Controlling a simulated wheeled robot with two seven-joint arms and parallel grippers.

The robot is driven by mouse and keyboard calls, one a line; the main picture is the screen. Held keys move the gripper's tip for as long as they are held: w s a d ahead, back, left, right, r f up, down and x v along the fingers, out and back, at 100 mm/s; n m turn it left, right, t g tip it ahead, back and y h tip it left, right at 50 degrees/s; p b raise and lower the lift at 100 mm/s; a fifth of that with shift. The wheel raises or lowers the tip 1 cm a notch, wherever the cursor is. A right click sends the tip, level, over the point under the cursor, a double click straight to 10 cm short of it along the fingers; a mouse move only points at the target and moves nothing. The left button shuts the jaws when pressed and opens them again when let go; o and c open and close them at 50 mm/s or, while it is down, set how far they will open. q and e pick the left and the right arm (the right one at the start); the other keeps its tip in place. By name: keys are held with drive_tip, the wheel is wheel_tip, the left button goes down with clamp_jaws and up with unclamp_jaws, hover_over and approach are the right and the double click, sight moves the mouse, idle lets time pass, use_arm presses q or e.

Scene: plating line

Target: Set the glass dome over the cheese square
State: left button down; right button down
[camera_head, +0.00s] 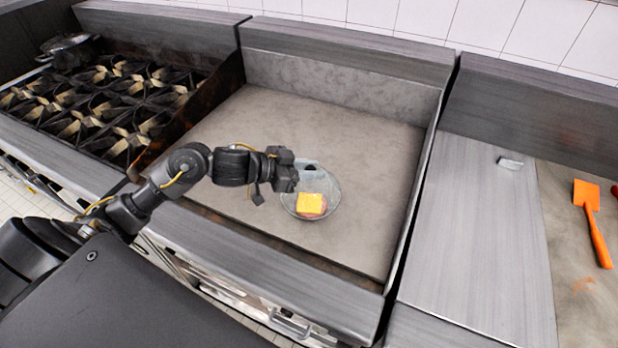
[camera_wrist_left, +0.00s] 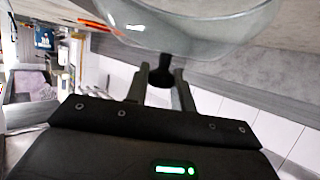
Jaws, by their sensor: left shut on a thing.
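The glass dome (camera_head: 328,187) is clear and shows over the middle of the griddle in the head view. My left gripper (camera_head: 303,171) is shut on its dark knob. The wrist view shows the knob (camera_wrist_left: 163,73) between the fingers (camera_wrist_left: 162,86) and the dome's clear bowl (camera_wrist_left: 195,30) beyond it. The yellow cheese square (camera_head: 310,203) lies on a reddish round patty (camera_head: 312,216) and shows through the glass, within the dome's outline. I cannot tell whether the dome's rim touches the griddle. My right gripper is not in view.
The flat griddle (camera_head: 370,150) is clear around the dome, with raised walls at its back and sides. A burner range (camera_head: 110,95) with a pot (camera_head: 68,48) stands left. On the right counter (camera_head: 480,230) are a small metal piece (camera_head: 510,163) and an orange spatula (camera_head: 597,230).

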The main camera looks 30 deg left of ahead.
use_arm(q)
drive_tip(key=shift+w+a+f, duration=0.1)
drive_tip(key=shift+w+f, duration=0.05)
drive_tip(key=shift+f, duration=0.05)
wheel_tip(320, 180, down, 3)
drive_tip(key=shift+r+p, duration=0.1)
drive_tip(key=shift+p, duration=0.3)
drive_tip(key=shift+f, duration=0.25)
drive_tip(key=shift+f, duration=0.55)
drive_tip(key=c, duration=1.2)
unclamp_jaws()
